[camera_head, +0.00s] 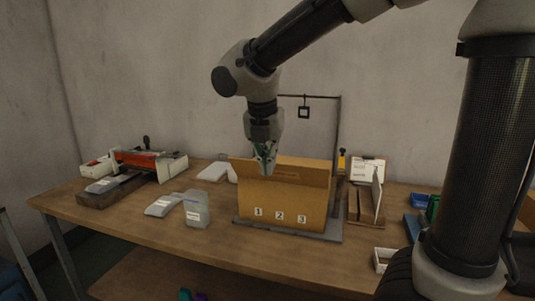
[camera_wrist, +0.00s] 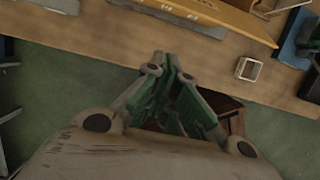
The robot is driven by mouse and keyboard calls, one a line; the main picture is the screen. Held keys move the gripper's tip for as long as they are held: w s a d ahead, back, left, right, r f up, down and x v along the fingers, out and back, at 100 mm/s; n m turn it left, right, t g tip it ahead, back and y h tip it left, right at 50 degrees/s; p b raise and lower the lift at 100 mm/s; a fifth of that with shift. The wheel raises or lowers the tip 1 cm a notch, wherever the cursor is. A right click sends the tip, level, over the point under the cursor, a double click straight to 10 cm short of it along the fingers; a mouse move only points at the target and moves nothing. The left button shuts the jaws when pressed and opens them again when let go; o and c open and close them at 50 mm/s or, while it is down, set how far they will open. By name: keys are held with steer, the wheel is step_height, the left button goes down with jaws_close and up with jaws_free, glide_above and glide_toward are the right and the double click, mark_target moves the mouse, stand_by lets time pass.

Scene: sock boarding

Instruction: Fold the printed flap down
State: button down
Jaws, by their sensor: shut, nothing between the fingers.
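A brown cardboard box (camera_head: 290,205) stands on a grey base plate on the table, with labels 1, 2 and 3 low on its near side. Its printed flap (camera_head: 300,175) stands up along the top of that side, and faint print shows on it. The box's inside is hidden.
A thin metal post with a hanging square frame (camera_head: 304,112) rises behind the box. A clipboard stand (camera_head: 368,190) and a small white tray (camera_head: 383,258) are on the right. Table front is mostly clear.

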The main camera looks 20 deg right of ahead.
mark_target(278, 173)
steer(key=w+d+f, duration=0.1)
steer(key=w, duration=0.1)
steer(key=w+d+f, duration=0.1)
steer(key=w+f, duration=0.1)
steer(key=shift+d, duration=0.4)
steer(key=shift+w, duration=0.1)
